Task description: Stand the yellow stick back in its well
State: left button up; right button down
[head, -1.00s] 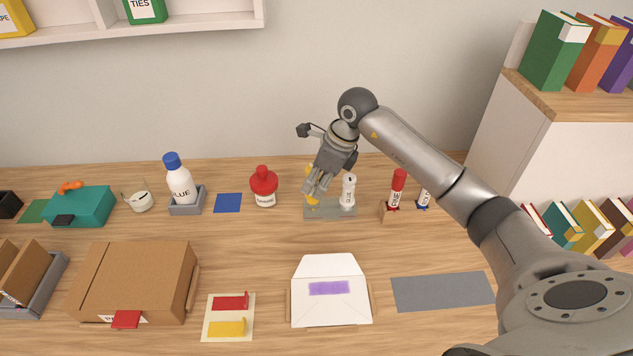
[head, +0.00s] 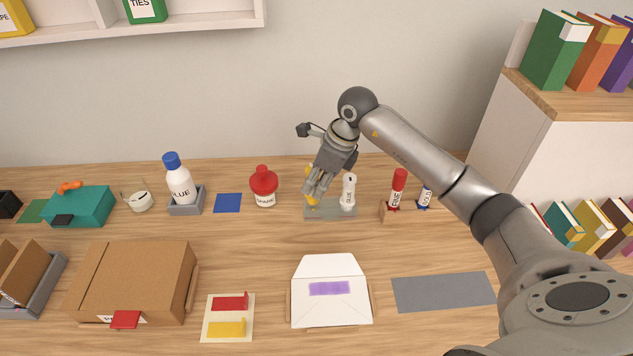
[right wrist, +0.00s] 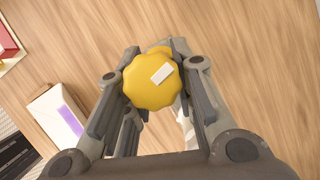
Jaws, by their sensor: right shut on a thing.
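The yellow stick (head: 312,201) is mostly hidden behind my right gripper (head: 315,188) in the head view. Only bits of yellow show, at the left end of the grey holder (head: 330,214). In the right wrist view its scalloped yellow cap (right wrist: 152,84), with a small white mark, sits between the two fingers. My right gripper is shut on it. A white stick (head: 348,192) stands upright at the holder's right end. Whether the yellow stick's foot is in the well or just above it, I cannot tell. My left gripper is not in view.
A red-capped spare bottle (head: 263,190) stands left of the holder. A white envelope (head: 331,300) lies in front. The grey mat (head: 443,292) is clear.

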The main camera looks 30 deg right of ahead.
jog(key=shift+f+b, duration=1.35)
jog(key=shift+f, duration=0.3)
jog(key=c, duration=1.1)
grip_release()
jog(key=shift+c, duration=0.2)
jog(key=shift+r, duration=0.1)
jog(key=v, duration=1.2)
